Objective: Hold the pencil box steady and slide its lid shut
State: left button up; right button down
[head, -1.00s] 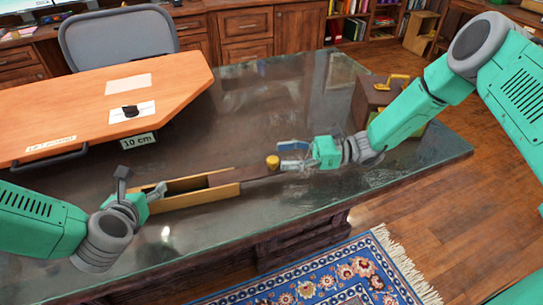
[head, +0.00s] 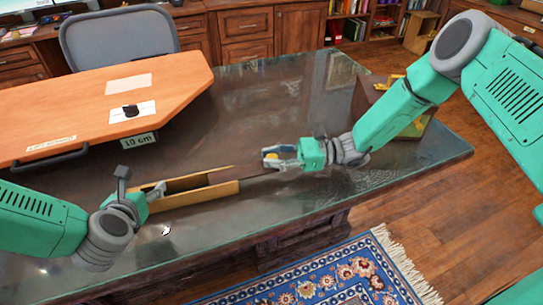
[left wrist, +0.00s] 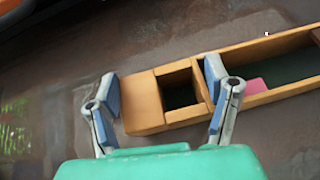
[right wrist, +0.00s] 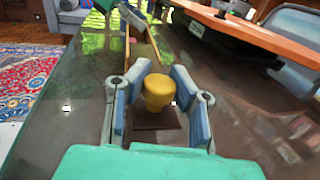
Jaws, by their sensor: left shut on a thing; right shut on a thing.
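The pencil box (head: 215,193) is a long wooden box lying on the glass-topped desk; its left part is open. In the left wrist view, the box (left wrist: 145,103) shows a solid end block, a small square compartment and a longer one holding a pink piece (left wrist: 258,84). My left gripper (head: 152,192) is shut on the box's left end. The dark brown lid (head: 245,171) sticks out at the right end. Its yellow knob (right wrist: 158,92) stands between the fingers of my right gripper (right wrist: 157,88), which is shut on it. The fingers mostly hide the knob in the head view.
An orange board (head: 100,95) with a "10 cm" tag lies behind the box on the left. A brown box (head: 372,100) with a yellow handle stands at the right, partly behind my right arm.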

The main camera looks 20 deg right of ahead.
aim_at(226, 175)
jog(key=x, duration=0.4)
jog(key=s+x, duration=0.1)
jog(key=x, duration=0.2)
jog(key=s+x, duration=0.1)
jog(key=x, duration=0.3)
jog(key=shift+a, duration=0.65)
jog(key=c, duration=1.3)
grip_release()
jog(key=shift+c, duration=0.2)
jog(key=shift+o, duration=0.4)
jog(key=shift+d, duration=0.15)
jog(key=v, duration=1.2)
jog(key=shift+f, duration=0.1)
